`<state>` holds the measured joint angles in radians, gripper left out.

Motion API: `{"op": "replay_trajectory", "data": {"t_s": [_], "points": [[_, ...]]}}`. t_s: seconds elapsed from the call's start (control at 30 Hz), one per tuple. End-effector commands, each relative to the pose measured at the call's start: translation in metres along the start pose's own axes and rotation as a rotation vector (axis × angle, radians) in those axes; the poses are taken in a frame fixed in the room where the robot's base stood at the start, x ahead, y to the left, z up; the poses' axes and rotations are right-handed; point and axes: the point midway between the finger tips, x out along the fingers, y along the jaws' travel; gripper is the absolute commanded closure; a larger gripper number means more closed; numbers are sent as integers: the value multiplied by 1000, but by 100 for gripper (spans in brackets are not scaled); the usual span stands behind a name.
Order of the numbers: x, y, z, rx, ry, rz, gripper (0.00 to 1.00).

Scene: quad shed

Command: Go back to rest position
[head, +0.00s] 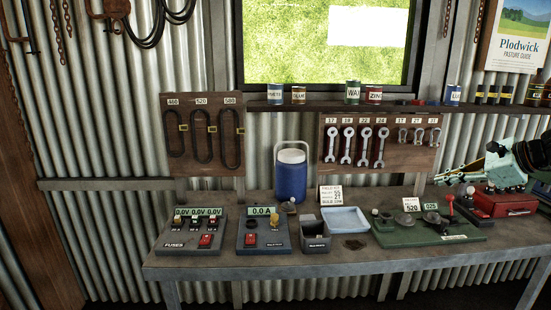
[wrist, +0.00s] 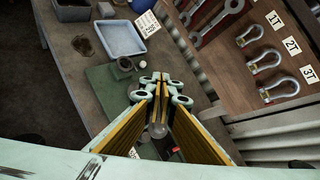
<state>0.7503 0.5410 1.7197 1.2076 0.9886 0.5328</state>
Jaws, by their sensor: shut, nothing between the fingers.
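My gripper (wrist: 156,82) is shut and empty in the wrist view, its two fingers meeting at the tips. It hangs above the green board (wrist: 108,88) on the bench, with a rounded bulb-like part showing between the fingers lower down. In the head view my gripper (head: 442,179) is at the right, pointing left, in front of the wall and near the right-hand part of the bench (head: 345,268). My arm comes in from the right edge.
The green board (head: 455,236) carries a red-handled lever. A blue tray (head: 345,219), a grey bin (head: 313,241) and a blue jug (head: 291,178) stand further left. Wrenches and shackles hang on a wall board (head: 345,166).

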Motion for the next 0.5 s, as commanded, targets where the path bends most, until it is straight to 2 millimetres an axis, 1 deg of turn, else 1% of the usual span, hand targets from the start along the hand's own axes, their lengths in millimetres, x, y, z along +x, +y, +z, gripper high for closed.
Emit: {"op": "replay_trajectory", "data": {"t_s": [0.03,0.1,0.3,0.5], "points": [[0,8,15,-30,3,16,100],[-1,20,32,-69,9,38,100],[-4,57,77,-185,24,103,100],[-10,95,117,-300,38,164,100]]}}
